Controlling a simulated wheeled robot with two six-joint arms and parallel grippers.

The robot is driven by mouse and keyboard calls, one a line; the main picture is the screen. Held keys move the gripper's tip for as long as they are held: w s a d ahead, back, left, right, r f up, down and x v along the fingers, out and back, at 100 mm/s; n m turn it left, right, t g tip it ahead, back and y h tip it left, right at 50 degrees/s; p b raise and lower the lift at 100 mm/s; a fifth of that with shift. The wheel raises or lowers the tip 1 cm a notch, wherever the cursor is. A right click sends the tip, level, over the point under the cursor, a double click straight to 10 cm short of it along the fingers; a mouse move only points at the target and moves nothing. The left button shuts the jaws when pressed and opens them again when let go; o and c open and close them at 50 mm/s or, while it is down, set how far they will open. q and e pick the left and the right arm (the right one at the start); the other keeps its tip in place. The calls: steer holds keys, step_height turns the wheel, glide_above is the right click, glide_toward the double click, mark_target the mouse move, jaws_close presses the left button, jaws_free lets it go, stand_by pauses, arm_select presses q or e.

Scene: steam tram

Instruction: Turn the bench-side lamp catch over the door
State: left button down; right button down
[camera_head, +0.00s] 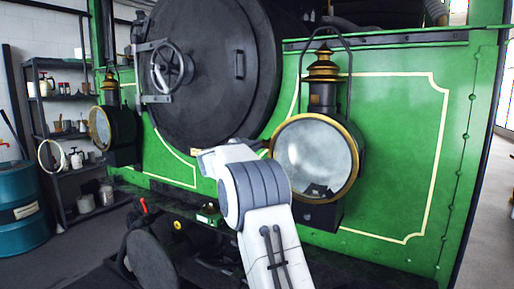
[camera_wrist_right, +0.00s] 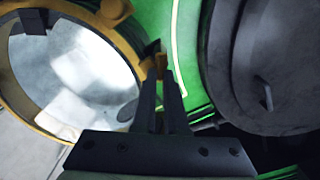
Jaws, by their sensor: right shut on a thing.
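The right-hand lamp (camera_head: 322,165) has a black body, a brass chimney and a round glazed door (camera_head: 314,157) with a brass rim. The door lies across the lamp's front. It also fills the left of the right wrist view (camera_wrist_right: 85,75). My right gripper (camera_wrist_right: 161,80) is at the rim's edge, shut on a small brass catch (camera_wrist_right: 160,62). In the head view my right wrist hides the fingertips and catch. How far the catch overlaps the door I cannot tell. My left gripper is not in view.
The round black smokebox door (camera_head: 205,75) with a handwheel (camera_head: 170,68) is left of the lamp. A second lamp (camera_head: 103,127) sits further left. Shelves (camera_head: 68,130) and a blue drum (camera_head: 20,215) stand at the far left. Green plating (camera_head: 400,150) right of the lamp is clear.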

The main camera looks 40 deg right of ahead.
steer(key=shift+s+d+f+m+b, duration=0.15)
steer(key=shift+m+b, duration=0.75)
steer(key=shift+m, duration=0.85)
steer(key=shift+s+a+f+m+b, duration=0.1)
steer(key=shift+m+b, duration=0.75)
steer(key=shift+m, duration=0.85)
steer(key=shift+s+d+f+m+b, duration=0.15)
steer(key=shift+m+b, duration=0.75)
steer(key=shift+m, duration=0.85)
steer(key=shift+r, duration=0.1)
steer(key=c, duration=1)
jaws_free()
steer(key=shift+o, duration=0.2)
steer(key=shift+w+a, duration=0.1)
